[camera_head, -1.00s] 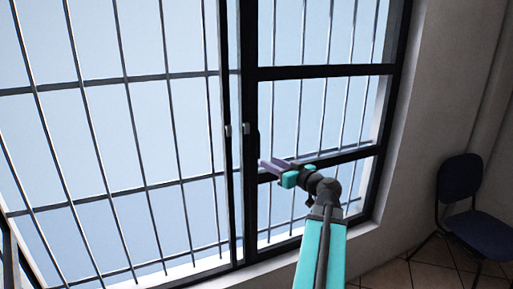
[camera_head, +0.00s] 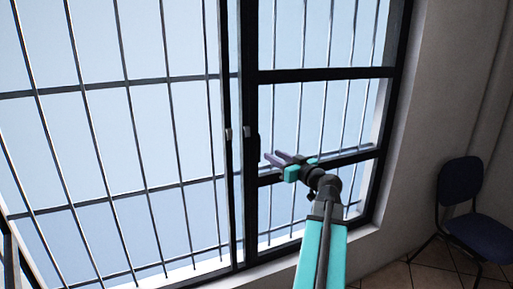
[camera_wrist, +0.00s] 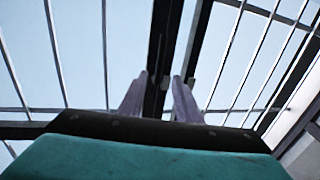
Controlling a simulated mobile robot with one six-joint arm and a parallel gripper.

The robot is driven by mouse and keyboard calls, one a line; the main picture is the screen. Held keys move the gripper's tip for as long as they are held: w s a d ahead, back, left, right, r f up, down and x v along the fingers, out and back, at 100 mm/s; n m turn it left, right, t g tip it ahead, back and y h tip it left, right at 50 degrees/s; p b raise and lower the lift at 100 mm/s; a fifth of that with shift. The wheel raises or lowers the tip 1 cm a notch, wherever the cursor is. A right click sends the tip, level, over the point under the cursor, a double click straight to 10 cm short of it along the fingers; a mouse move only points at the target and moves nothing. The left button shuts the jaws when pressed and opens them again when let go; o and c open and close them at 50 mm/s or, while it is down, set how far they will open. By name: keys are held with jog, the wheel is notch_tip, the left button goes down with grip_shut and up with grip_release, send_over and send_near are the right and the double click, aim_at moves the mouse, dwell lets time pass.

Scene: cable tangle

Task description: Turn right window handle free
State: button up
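The dark uprights (camera_wrist: 159,50) pass behind the gap. A small light spot (camera_wrist: 190,82) beside the right fingertip may be a handle; I cannot tell.
The window has metal bars (camera_head: 125,78) behind the glass and a dark horizontal rail (camera_head: 325,72). A dark blue chair (camera_head: 461,185) stands on the tiled floor at the right by the grey wall (camera_head: 440,90). The space around my gripper looks clear.

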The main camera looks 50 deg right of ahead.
aim_at(258, 147)
jog(key=shift+w+d+p, duration=0.35)
jog(key=shift+w+p, duration=0.2)
jog(key=shift+w, duration=1.25)
jog(key=shift+w+d+p, duration=0.35)
jog(key=shift+w+p, duration=0.2)
jog(key=shift+w, duration=1.3)
jog(key=shift+w+d+p, duration=0.35)
jog(key=shift+w+p, duration=0.2)
jog(key=shift+w, duration=1.25)
grip_shut()
jog(key=shift+s+a+f, duration=0.1)
jog(key=shift+a, duration=0.25)
jog(key=shift+d, duration=0.4)
